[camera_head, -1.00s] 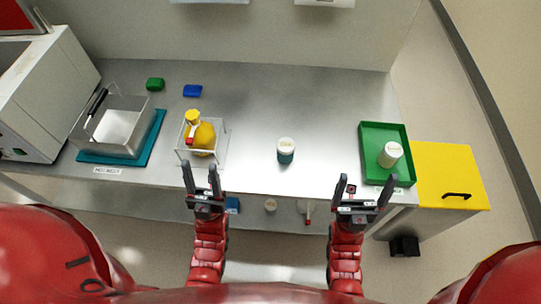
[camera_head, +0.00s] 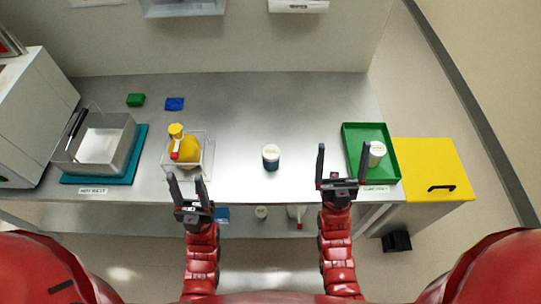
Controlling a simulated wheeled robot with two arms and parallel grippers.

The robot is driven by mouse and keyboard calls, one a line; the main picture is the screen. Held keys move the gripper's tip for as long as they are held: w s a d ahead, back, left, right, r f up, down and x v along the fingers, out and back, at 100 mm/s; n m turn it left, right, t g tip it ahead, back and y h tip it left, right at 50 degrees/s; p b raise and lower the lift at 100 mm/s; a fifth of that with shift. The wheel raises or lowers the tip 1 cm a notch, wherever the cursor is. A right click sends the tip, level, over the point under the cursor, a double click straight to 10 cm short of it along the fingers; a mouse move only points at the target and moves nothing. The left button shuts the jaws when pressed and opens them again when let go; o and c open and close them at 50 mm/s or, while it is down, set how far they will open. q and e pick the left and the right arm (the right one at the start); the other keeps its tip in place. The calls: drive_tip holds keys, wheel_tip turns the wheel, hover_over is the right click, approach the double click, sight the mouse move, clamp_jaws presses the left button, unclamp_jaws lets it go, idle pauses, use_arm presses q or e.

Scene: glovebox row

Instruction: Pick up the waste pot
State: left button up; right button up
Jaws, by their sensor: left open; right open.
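Two small pots with white lids are in the head view, and I cannot tell from their labels which is the waste pot. One pot (camera_head: 271,157) with a dark teal body stands upright on the bare middle of the bench. A white pot (camera_head: 376,153) stands in the green tray (camera_head: 392,171) at the right. My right gripper (camera_head: 343,148) is open and empty, its fingers between the two pots in the picture, the right one beside the white pot. My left gripper (camera_head: 186,178) is open and empty, in front of the clear holder with the yellow bottle.
The yellow bottle (camera_head: 184,150) stands in a clear holder (camera_head: 207,155). A metal basin (camera_head: 104,150) sits on a teal mat (camera_head: 136,160) at left. Green (camera_head: 135,100) and blue (camera_head: 174,104) blocks lie behind. A yellow-topped cabinet (camera_head: 425,160) adjoins the right end.

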drive_tip(key=w+a+f+g+h+p, duration=0.1)
drive_tip(key=w+a+f+g+p, duration=0.3)
drive_tip(key=w, duration=0.6)
drive_tip(key=w+a+f+n+g, duration=0.1)
drive_tip(key=w+f+g, duration=0.3)
drive_tip(key=w, duration=0.7)
drive_tip(key=w+a+f+g+h+p, duration=0.1)
drive_tip(key=w+a+f+g+p, duration=0.15)
drive_tip(key=w+g, duration=0.55)
drive_tip(key=n+g+h+p, duration=0.3)
drive_tip(key=n+g+p, duration=0.2)
drive_tip(key=g, duration=1)
hover_over(271, 152)
wheel_tip(271, 152, down, 3)
wheel_tip(271, 152, down, 7)
drive_tip(key=b, duration=0.7)
drive_tip(key=shift+w+f, duration=0.1)
wheel_tip(271, 152, down, 3)
drive_tip(key=shift+f+p, duration=0.1)
drive_tip(key=shift+p, duration=0.55)
drive_tip(key=shift+f, duration=0.3)
drive_tip(key=shift+f+p, duration=0.35)
drive_tip(key=shift+p, duration=0.2)
wheel_tip(271, 152, down, 2)
drive_tip(key=shift+f+p, duration=0.25)
drive_tip(key=shift+p, duration=0.5)
drive_tip(key=shift+f, duration=1.05)
